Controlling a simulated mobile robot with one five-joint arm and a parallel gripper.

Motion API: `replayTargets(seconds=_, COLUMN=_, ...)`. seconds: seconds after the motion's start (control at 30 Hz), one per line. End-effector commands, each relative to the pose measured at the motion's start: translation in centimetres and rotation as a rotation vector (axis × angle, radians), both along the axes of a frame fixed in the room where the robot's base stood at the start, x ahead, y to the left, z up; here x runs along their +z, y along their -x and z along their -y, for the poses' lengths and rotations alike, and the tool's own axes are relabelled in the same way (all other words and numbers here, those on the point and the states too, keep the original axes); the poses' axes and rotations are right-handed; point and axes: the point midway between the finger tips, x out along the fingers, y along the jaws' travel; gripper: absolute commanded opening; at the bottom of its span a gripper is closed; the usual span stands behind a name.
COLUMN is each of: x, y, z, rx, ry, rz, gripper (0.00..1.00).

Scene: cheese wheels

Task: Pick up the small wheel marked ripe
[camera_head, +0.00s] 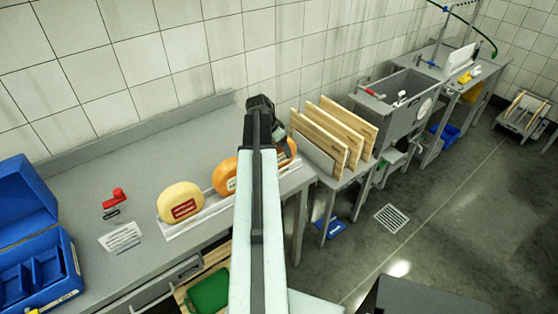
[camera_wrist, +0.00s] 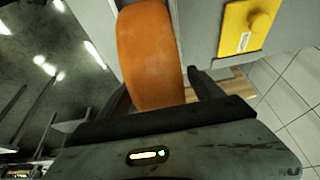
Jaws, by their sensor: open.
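Several cheese wheels stand on edge in a row on a pale board (camera_head: 200,218) on the counter. The pale yellow wheel (camera_head: 180,202) has a red label that I cannot read. An orange wheel (camera_head: 224,177) with a small label is right of it, partly behind my arm. Another orange wheel (camera_head: 291,152) shows only as a sliver right of my arm. My gripper (camera_head: 262,104) is open at the row's right end. In the wrist view an orange wheel (camera_wrist: 150,52) stands edge-on between the fingers of my gripper (camera_wrist: 158,88). No ripe mark is legible.
A blue case (camera_head: 35,240) stands open at the left. A red tool (camera_head: 116,197) and a paper card (camera_head: 120,237) lie on the counter (camera_head: 135,160). Upright wooden boards (camera_head: 335,132) stand on the right. A yellow block with a knob (camera_wrist: 245,28) shows in the wrist view.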

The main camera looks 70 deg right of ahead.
Motion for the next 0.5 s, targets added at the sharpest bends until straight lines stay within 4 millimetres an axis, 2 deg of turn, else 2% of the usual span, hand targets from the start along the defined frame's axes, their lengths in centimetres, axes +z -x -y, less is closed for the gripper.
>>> replayTargets(seconds=0.03, x=-0.51, y=0.06, z=0.12, rx=0.0, ry=0.0, rz=0.0, gripper=0.75)
replayTargets(seconds=0.2, x=-0.15, y=0.09, z=0.1, rx=0.0, ry=0.0, rz=0.0, gripper=0.75)
replayTargets(seconds=0.27, x=-0.14, y=0.08, z=0.09, rx=0.0, ry=0.0, rz=0.0, gripper=0.62)
replayTargets(seconds=0.4, x=-0.14, y=0.09, z=0.09, rx=0.0, ry=0.0, rz=0.0, gripper=0.23)
replayTargets(seconds=0.5, x=-0.15, y=0.11, z=0.08, rx=0.0, ry=0.0, rz=-0.001, gripper=0.0)
